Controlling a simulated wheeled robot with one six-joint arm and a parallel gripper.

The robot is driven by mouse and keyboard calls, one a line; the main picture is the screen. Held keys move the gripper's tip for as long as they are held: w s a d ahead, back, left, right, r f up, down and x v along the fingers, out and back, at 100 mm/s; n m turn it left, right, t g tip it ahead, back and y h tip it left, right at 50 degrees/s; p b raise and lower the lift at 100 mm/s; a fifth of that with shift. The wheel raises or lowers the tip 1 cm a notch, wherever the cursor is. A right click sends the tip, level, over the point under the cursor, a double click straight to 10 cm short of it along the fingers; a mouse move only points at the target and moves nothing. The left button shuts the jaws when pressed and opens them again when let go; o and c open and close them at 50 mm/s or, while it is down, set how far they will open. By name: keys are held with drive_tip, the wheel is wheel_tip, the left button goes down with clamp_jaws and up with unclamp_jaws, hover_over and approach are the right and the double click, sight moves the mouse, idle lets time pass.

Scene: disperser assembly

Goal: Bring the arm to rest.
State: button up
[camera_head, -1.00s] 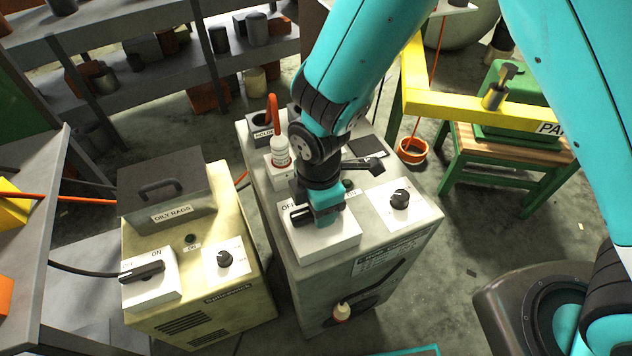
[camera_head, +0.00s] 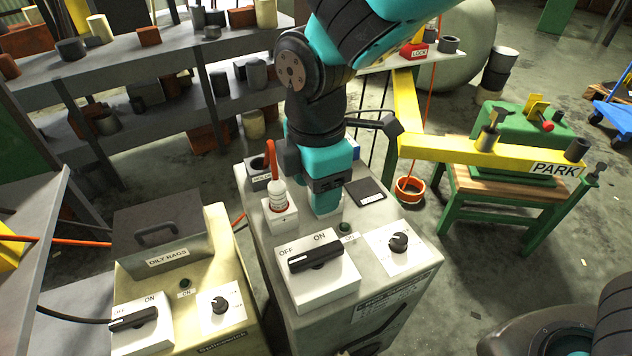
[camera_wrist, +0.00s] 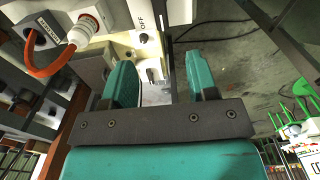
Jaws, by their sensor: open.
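My gripper (camera_head: 325,208) hangs above the back part of the grey machine cabinet (camera_head: 300,335), behind the white switch box (camera_head: 338,278). Its teal fingers are apart with nothing between them in the wrist view (camera_wrist: 160,78). The switch box carries OFF and ON labels and a black rotary handle (camera_head: 316,255), which lies slanted across it, clear of my gripper. My arm comes down from the top of the head view, with its black wrist joint above the gripper.
A white socket with a plug (camera_head: 281,200) and orange cable stands close left of my gripper. A yellow beam marked PARK (camera_head: 490,157) and a green stool lie to the right. A beige machine (camera_head: 190,270) stands at left, shelves (camera_head: 150,70) behind.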

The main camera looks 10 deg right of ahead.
idle(0.4)
drive_tip(key=s+d+r+m+y, duration=0.4)
drive_tip(key=s+d+r+m, duration=0.4)
drive_tip(key=s+m, duration=0.3)
drive_tip(key=d+m, duration=0.1)
drive_tip(key=m, duration=0.2)
drive_tip(key=shift+s+d, duration=0.3)
drive_tip(key=shift+d, duration=0.1)
